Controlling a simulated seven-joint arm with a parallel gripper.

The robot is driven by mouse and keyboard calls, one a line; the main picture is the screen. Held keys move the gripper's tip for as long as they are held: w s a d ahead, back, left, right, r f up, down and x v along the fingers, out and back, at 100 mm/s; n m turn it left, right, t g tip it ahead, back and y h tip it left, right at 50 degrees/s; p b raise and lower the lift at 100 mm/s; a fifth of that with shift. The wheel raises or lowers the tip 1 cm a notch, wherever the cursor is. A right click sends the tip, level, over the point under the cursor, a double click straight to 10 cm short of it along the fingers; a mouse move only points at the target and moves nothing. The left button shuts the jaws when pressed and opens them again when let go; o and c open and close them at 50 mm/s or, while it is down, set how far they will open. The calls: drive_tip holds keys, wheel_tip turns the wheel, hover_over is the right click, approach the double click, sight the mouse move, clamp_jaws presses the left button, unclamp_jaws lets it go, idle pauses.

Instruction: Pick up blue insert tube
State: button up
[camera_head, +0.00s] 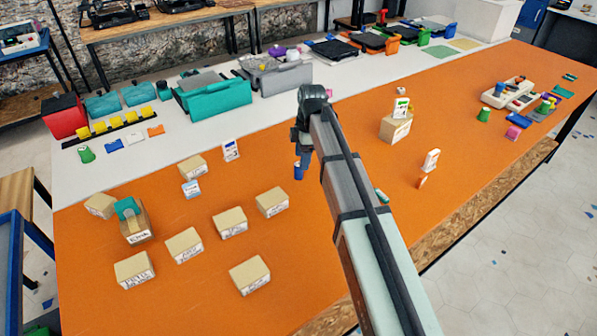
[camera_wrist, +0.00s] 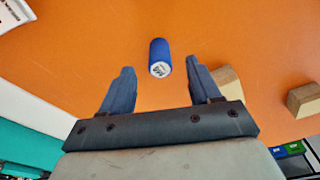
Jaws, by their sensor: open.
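The blue insert tube (camera_head: 298,171) stands on the orange table, just below my gripper in the head view. In the wrist view the blue insert tube (camera_wrist: 160,58) shows its blue side and a pale end with dark marks. My gripper (camera_wrist: 158,78) is open, with one finger at each side of the picture. The tube appears between the fingers' lines, beyond their tips, and nothing is held. In the head view my gripper (camera_head: 303,145) is seen from behind the arm, and its fingertips are hard to make out.
Several cardboard boxes (camera_head: 272,202) stand to the left on the orange table (camera_head: 330,235). A white card (camera_head: 231,150) stands left of the tube. A teal machine (camera_head: 215,97) is on the white strip behind. The orange surface right around the tube is clear.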

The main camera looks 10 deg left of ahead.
sight(299, 171)
drive_tip(key=shift+s+a+f, duration=0.1)
drive_tip(key=shift+a+f, duration=0.1)
drive_tip(key=shift+f, duration=0.75)
drive_tip(key=shift+s+a+f, duration=0.1)
drive_tip(key=shift+a+f, duration=0.15)
drive_tip(key=shift+f, duration=0.7)
drive_tip(key=shift+s+a+f, duration=0.1)
drive_tip(key=shift+a+f, duration=0.1)
drive_tip(key=shift+f, duration=0.75)
drive_tip(key=shift+c, duration=0.4)
clamp_jaws()
